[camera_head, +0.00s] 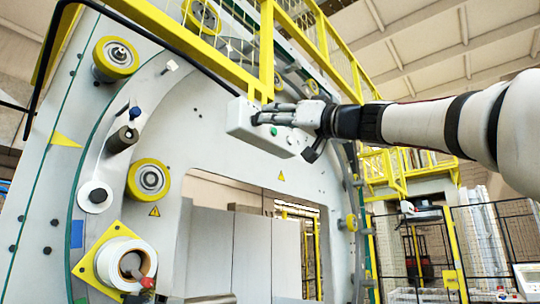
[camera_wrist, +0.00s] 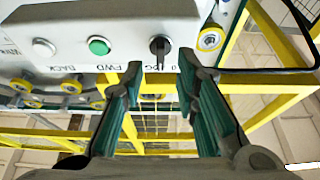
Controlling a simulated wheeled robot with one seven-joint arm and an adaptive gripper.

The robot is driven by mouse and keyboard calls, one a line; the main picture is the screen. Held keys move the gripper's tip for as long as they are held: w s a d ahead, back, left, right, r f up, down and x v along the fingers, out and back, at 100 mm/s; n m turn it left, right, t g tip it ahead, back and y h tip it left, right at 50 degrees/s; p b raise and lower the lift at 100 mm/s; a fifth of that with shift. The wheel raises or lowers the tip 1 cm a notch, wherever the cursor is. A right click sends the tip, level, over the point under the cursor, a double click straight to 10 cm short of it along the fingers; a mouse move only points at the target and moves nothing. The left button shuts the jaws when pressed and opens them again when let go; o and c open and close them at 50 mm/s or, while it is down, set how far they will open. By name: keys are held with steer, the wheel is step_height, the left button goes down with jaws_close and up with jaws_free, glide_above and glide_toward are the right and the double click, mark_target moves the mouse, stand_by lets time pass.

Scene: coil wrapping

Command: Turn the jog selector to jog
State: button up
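The jog selector (camera_wrist: 160,46) is a black knob on the white control box (camera_wrist: 60,25) in the wrist view. Its handle stands about upright in the picture, between the JOG and 0 markings below it. My gripper (camera_wrist: 159,72) is open, with its two fingers apart on either side of the selector's line.
A green button (camera_wrist: 98,46) marked FWD and a white button (camera_wrist: 43,48) sit left of the selector. A yellow railing (camera_head: 266,50) and a dark cable (camera_head: 150,22) run close to the box. The large wrapping machine ring (camera_head: 200,130) stands behind.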

steer(key=shift+p+x, duration=0.95)
steer(key=shift+x, duration=0.8)
jaws_close()
